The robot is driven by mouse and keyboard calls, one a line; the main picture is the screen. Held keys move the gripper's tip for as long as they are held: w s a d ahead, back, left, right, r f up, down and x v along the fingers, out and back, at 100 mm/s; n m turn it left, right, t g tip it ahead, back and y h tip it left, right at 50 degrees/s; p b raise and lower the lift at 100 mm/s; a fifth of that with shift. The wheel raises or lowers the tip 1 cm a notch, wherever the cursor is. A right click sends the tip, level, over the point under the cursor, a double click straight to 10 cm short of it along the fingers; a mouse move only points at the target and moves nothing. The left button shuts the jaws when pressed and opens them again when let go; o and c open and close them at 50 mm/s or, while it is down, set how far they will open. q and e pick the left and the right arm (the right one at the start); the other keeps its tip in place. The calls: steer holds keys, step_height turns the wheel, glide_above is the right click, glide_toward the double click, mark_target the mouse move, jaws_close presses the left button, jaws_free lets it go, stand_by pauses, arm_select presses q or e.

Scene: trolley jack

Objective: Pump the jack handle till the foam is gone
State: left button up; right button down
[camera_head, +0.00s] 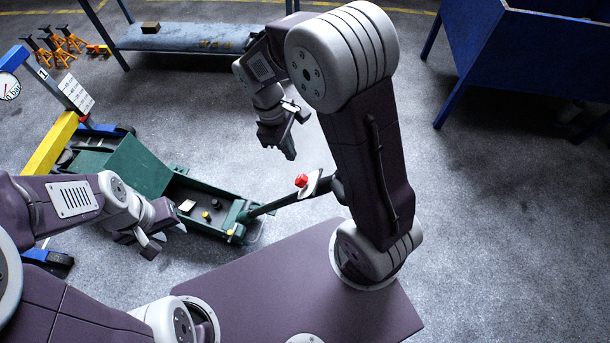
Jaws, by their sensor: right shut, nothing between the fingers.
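The green trolley jack (215,187) lies on the floor at centre left, with a raised green plate (138,165) on it. Its black handle (270,208) slants up to the right, with a red knob (301,180) near its upper part. My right arm hides the handle's far end. My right gripper (279,144) is shut and empty, above and beyond the handle and apart from it. My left gripper (163,239) is open and empty, in front of the jack's near side. I cannot make out any foam.
A yellow beam (48,143) on a blue frame, with a dial gauge (9,87), stands at the left. Orange stands (68,38) and a blue-grey bench (185,37) are at the back. A blue bin (530,50) stands at the upper right. Floor at the right is clear.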

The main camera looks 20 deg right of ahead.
steer(key=b, duration=0.2)
glide_above(312, 186)
steer(key=w+a, duration=0.2)
steer(key=a, duration=0.1)
steer(key=x, duration=0.3)
steer(key=w+a+x, duration=0.1)
steer(key=x, duration=0.6)
steer(key=shift+w+a+f, duration=0.2)
steer(key=shift+w+a, duration=0.15)
steer(key=shift+w, duration=0.05)
steer(key=shift+s+d+f, duration=0.45)
steer(key=shift+s+d, duration=0.1)
steer(key=shift+d, duration=0.1)
steer(key=shift+s+d+f, duration=0.45)
steer(key=shift+s+d, duration=0.1)
steer(key=shift+d, duration=0.05)
steer(key=shift+a, duration=0.1)
